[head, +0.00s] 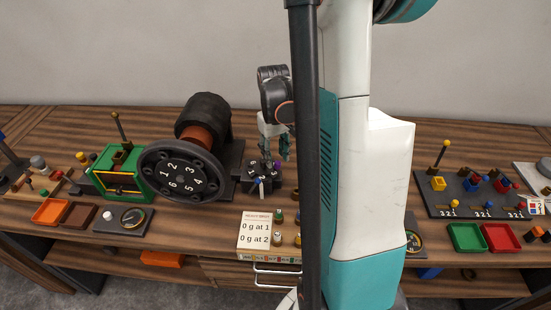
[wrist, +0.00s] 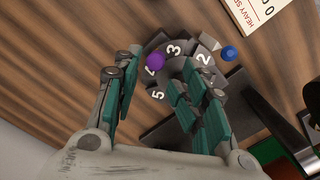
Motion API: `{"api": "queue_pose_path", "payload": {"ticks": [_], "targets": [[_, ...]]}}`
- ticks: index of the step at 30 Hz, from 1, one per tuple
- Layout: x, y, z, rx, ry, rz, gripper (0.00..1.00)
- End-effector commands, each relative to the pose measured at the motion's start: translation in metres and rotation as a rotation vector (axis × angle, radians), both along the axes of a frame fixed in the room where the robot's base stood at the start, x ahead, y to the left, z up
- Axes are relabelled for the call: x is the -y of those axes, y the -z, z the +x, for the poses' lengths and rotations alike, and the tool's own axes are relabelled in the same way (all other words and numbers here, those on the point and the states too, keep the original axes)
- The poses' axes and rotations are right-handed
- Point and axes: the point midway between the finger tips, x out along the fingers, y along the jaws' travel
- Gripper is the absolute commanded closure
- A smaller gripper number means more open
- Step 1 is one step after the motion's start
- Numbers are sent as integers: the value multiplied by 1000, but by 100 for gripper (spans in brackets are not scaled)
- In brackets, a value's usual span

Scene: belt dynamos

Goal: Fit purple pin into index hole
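The purple pin (wrist: 155,62) shows its round head in the wrist view, beside or over the numbered grey index dial (wrist: 174,62). It partly covers a numeral next to the 3; whether it sits in a hole I cannot tell. My gripper (wrist: 160,68) is open, with its green fingers apart on either side of the pin's head, and I see no contact. In the head view my gripper (head: 275,148) points down just above the small dial (head: 255,172) on its dark block. The pin's shaft and the index hole are hidden.
A blue-topped pin (wrist: 229,53) stands at the dial's edge. The big numbered wheel (head: 182,172) with its drum is close on the left. A weight card (head: 257,233) and several small pegs lie in front. My arm hides the table right of the dial.

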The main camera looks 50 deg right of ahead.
Motion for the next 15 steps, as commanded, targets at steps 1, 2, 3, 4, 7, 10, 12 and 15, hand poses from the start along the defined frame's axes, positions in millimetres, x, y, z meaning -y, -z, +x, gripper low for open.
{"api": "queue_pose_path", "payload": {"ticks": [1, 2, 3, 4, 7, 10, 12, 15], "targets": [[0, -11, 0, 0, 0, 0, 61], [0, -17, 0, 0, 0, 0, 61], [0, -25, 0, 0, 0, 0, 61], [0, -31, 0, 0, 0, 0, 61], [0, -51, 1, 0, 0, 0, 61], [0, -69, 2, 0, 0, 0, 61], [1, -78, 3, 0, 0, 0, 61], [1, -89, 3, 0, 0, 0, 61]]}}
